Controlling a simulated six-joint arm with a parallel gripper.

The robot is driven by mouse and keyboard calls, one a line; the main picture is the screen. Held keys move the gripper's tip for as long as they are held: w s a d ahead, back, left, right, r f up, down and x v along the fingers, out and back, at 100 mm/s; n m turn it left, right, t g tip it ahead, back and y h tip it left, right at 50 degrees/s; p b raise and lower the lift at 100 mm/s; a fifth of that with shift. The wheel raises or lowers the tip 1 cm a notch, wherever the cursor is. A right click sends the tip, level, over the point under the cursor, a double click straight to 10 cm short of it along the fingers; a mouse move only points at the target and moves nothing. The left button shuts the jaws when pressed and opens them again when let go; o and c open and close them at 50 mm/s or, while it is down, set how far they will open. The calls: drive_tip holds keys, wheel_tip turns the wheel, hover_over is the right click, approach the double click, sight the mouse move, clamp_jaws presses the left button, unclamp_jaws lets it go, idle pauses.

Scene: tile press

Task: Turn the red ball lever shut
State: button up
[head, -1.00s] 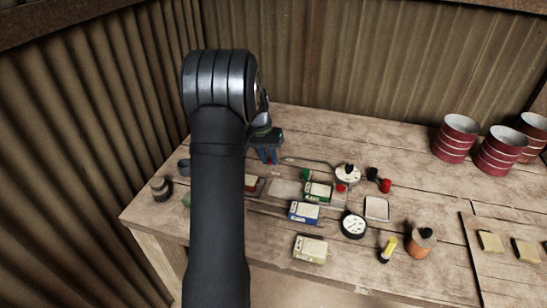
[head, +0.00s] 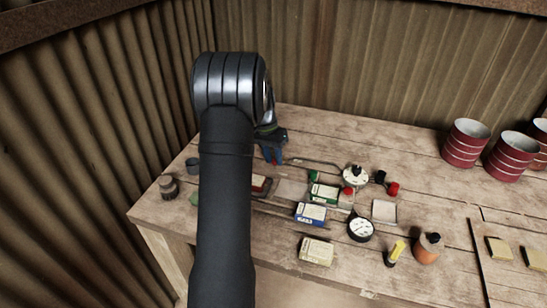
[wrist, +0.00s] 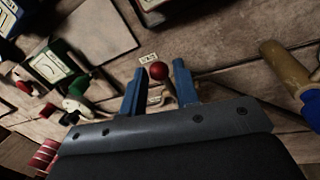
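The red ball (wrist: 158,71) of the lever shows in the wrist view, on a short stem near a small white printed label (wrist: 148,58). My gripper (wrist: 160,67) has two blue fingers, one on either side of the ball in this view. Gaps show between the ball and both fingers, so the gripper is open and not closed on it. I cannot tell how deep the ball sits between the fingers. In the head view my gripper (head: 272,157) points down over the back left of the table, and the lever cannot be made out there.
The wooden table (head: 420,175) holds a dial gauge (head: 360,228), a blue-and-white box (head: 311,213), a cream box (head: 316,250), and an orange bottle (head: 427,248). Red cans (head: 465,143) stand at the back right. Corrugated walls (head: 90,120) close off the left and back.

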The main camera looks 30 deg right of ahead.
drive_tip(key=shift+o, duration=1)
wheel_tip(320, 180, up, 17)
drive_tip(key=w+a, duration=0.2)
drive_tip(key=shift+w, duration=0.35)
drive_tip(key=s+f, duration=0.1)
drive_tip(key=f, duration=0.4)
drive_tip(key=s+d+f, duration=0.1)
drive_tip(key=f, duration=0.5)
drive_tip(key=s+d+f, duration=0.1)
drive_tip(key=f, duration=0.5)
drive_tip(key=shift+f, duration=0.1)
drive_tip(key=shift+w, duration=0.1)
